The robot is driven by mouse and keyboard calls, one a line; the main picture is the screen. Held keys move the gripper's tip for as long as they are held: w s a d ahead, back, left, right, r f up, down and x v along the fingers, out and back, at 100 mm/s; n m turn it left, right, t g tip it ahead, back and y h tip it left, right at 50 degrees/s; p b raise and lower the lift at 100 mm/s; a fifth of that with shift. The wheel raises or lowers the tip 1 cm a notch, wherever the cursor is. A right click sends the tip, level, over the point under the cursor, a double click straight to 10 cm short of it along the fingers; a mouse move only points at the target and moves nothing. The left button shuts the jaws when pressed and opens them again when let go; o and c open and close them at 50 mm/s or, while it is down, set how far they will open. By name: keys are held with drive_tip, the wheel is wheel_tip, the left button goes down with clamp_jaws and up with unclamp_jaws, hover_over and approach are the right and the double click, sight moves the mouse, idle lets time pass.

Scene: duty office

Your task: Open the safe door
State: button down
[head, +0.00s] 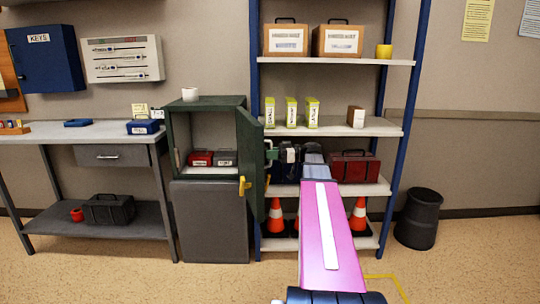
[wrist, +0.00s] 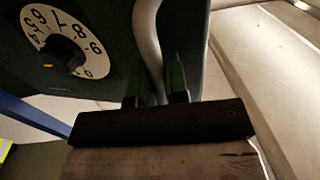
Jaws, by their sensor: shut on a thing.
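The green safe (head: 203,104) stands on a grey cabinet, with its door (head: 250,160) swung wide open to the right. In the wrist view the outer face of the door (wrist: 110,25) shows a white dial (wrist: 77,28) with a black knob. A grey bar handle (wrist: 147,40) runs beside the dial. My gripper (wrist: 155,98) is shut on this handle. In the head view my gripper (head: 282,152) is at the door's outer side, partly hidden by the arm. A yellow piece (head: 244,186) shows at the door's lower inner edge.
Inside the safe are a red box (head: 200,159) and a grey box (head: 224,158). A white cup (head: 190,94) stands on top. A shelf rack (head: 335,62) with boxes and orange cones stands close behind the door and arm. A desk (head: 90,133) is at left; a black bin (head: 418,220) is at right.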

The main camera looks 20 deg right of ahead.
drive_tip(key=c, duration=1.1)
unclamp_jaws()
drive_tip(key=shift+c, duration=0.2)
drive_tip(key=v, duration=1)
drive_tip(key=shift+d, duration=0.35)
drive_tip(key=shift+s, duration=0.15)
